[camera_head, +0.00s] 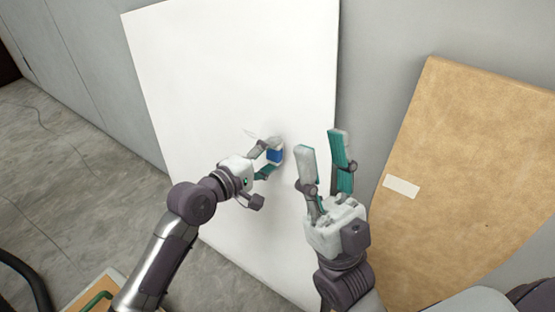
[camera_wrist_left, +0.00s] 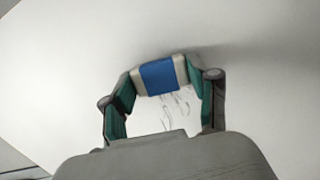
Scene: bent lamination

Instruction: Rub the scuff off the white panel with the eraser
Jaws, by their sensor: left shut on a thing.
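The white panel (camera_head: 230,70) leans upright against the grey wall. My left gripper (camera_head: 273,156) is shut on the eraser (camera_head: 275,156), a white block with a blue sleeve, close against the panel. In the left wrist view the eraser (camera_wrist_left: 159,75) sits between the green-padded fingers; whether it touches the panel I cannot tell. Thin grey scuff lines (camera_wrist_left: 176,103) show on the panel just below the eraser in that view. In the head view a faint mark (camera_head: 250,134) shows beside the left gripper. My right gripper (camera_head: 323,143) is open and empty, in front of the panel's right edge.
A tan board (camera_head: 460,180) with a pale label (camera_head: 401,187) leans on the wall at the right. Grey floor (camera_head: 60,200) lies at the left. A wooden-topped item with a green handle (camera_head: 95,297) shows at the bottom left.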

